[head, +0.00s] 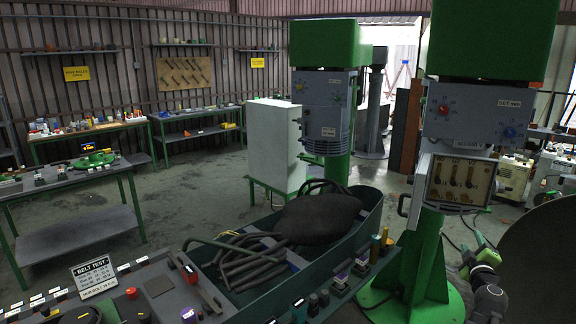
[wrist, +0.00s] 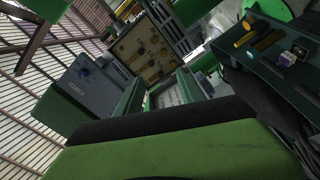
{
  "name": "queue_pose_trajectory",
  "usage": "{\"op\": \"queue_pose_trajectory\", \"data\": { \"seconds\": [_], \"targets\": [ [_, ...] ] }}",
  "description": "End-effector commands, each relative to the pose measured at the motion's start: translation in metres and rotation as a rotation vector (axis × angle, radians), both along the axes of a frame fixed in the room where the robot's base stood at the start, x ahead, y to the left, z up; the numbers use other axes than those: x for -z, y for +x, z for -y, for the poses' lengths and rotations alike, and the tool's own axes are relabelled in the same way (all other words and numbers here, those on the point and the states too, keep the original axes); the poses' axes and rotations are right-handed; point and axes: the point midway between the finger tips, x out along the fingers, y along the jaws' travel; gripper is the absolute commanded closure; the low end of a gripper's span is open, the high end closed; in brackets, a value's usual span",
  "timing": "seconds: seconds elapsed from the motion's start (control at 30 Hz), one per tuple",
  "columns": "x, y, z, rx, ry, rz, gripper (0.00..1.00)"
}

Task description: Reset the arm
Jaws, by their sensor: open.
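My gripper (head: 474,248), with green and dark parts, is at the lower right of the head view, at the end of my grey arm (head: 490,298). It is open, and I see nothing held in it. It is beside the green base of the right-hand machine (head: 425,255). In the wrist view a large green and black part of my gripper (wrist: 180,150) fills the bottom. The wrist picture is tilted and looks up past the machine's panel (wrist: 147,47).
A dark tray-shaped bench (head: 225,300) with hoses and a black sack (head: 318,218) is at front centre. Another green-headed machine (head: 325,100) stands behind it. Workbenches (head: 75,180) line the left. Open floor (head: 190,195) lies between. A large dark round shape (head: 545,260) is at far right.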

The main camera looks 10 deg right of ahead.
Motion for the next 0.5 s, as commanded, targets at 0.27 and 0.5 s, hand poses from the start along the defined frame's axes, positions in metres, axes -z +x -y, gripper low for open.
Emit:
{"op": "queue_pose_trajectory", "data": {
  "seconds": [0.27, 0.5],
  "targets": [
    [0.0, 0.043, -0.048, -0.082, 0.0, 0.0, 0.55],
    [0.0, 0.09, -0.111, -0.183, 0.001, 0.001, 0.55]
  ]
}}
